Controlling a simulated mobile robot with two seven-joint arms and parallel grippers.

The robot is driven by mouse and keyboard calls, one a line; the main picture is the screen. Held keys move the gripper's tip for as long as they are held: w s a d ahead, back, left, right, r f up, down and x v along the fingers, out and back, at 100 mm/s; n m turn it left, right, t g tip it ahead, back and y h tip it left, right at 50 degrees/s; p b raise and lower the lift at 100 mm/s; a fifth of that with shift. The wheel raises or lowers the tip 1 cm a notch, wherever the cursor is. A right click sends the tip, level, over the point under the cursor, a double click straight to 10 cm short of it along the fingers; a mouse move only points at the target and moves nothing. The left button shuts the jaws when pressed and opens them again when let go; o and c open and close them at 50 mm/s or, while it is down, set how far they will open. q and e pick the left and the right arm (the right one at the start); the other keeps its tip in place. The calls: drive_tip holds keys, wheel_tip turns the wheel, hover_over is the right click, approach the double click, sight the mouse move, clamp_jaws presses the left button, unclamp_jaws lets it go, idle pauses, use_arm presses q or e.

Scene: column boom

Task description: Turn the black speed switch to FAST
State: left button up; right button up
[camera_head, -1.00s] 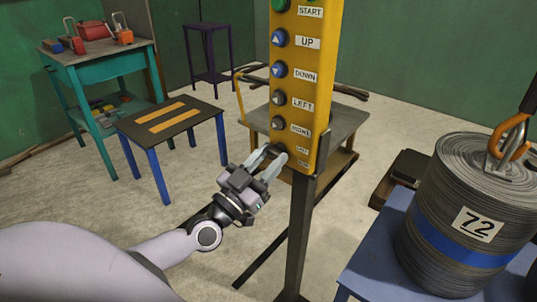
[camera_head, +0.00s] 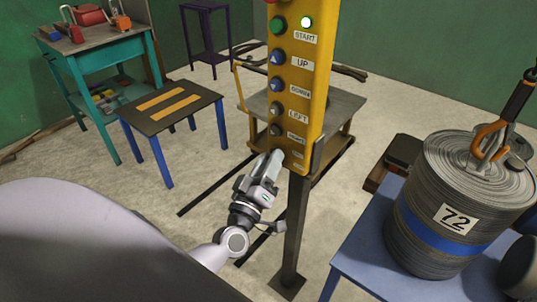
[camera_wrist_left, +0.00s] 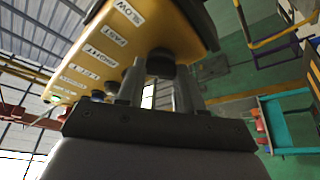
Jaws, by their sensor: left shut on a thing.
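The yellow control box (camera_head: 298,80) hangs on a dark post in the head view, with labelled buttons down its face. The black speed switch (camera_wrist_left: 160,62) shows in the left wrist view as a dark round knob near the box's SLOW and FAST labels. My left gripper (camera_head: 270,157) is at the lower end of the box and hides the switch in the head view. In the wrist view the fingers of the left gripper (camera_wrist_left: 158,85) are shut on the knob, one on each side. Which label the switch points to cannot be told. My right gripper is not in view.
A small blue-legged table (camera_head: 200,103) and a teal bench (camera_head: 105,50) stand at left.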

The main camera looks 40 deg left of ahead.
use_arm(q)
drive_tip(key=shift+n+y+p, duration=0.3)
drive_tip(key=shift+n+p, duration=0.1)
drive_tip(key=shift+n, duration=0.4)
drive_tip(key=o, duration=1)
drive_tip(key=shift+o, duration=0.2)
drive_tip(key=b+v, duration=0.1)
drive_tip(key=v, duration=0.6)
drive_tip(key=shift+s+r, duration=0.1)
